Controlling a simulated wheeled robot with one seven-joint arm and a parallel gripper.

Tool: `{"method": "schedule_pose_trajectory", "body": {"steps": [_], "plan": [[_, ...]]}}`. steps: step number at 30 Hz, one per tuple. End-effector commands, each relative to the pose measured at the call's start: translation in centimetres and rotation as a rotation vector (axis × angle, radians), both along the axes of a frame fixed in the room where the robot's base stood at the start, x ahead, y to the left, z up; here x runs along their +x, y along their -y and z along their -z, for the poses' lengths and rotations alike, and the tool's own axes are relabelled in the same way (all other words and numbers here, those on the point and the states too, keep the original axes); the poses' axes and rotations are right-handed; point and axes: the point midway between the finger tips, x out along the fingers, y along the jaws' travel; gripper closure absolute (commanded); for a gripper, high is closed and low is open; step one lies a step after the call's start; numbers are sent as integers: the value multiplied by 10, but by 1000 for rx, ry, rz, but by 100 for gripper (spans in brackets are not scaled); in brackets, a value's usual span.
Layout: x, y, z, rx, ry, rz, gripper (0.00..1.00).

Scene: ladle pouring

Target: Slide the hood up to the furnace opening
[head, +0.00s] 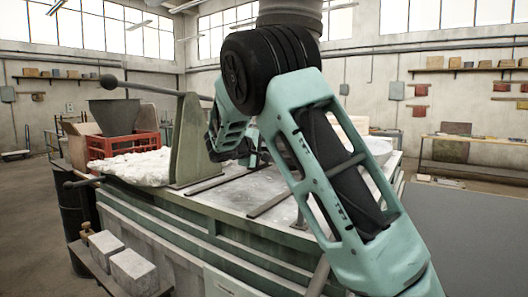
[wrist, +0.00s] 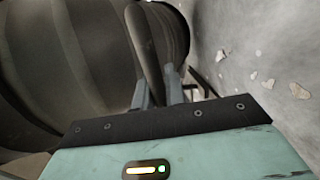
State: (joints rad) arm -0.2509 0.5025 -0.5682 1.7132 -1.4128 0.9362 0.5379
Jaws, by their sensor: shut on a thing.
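My gripper (wrist: 157,88) shows in the wrist view with its fingers closed around a dark, slightly curved bar, the handle (wrist: 144,45). Behind the handle is a large dark rounded body (wrist: 75,50), which seems to be the hood. In the head view my arm reaches over the worktable and its fingertips are hidden behind its own links. An upright grey-green plate (head: 190,140) stands on the table beside the arm; I cannot tell whether it belongs to the hood. The furnace opening cannot be made out in either view.
Dark rails (head: 268,204) lie on the worktable (head: 235,191). At its left are a white heap (head: 135,168), a red crate (head: 125,145) and a grey hopper (head: 114,115). A rod with a black knob (head: 108,82) sticks out left. Grey blocks (head: 133,270) sit in front.

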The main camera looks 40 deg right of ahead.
Motion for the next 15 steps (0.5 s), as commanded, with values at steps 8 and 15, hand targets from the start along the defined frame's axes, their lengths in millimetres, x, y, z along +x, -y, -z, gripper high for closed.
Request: {"method": "schedule_pose_trajectory", "body": {"steps": [8,15], "plan": [[0,3,-3,-6,3,2,66],[-1,-6,-4,-4,4,-1,66]]}}
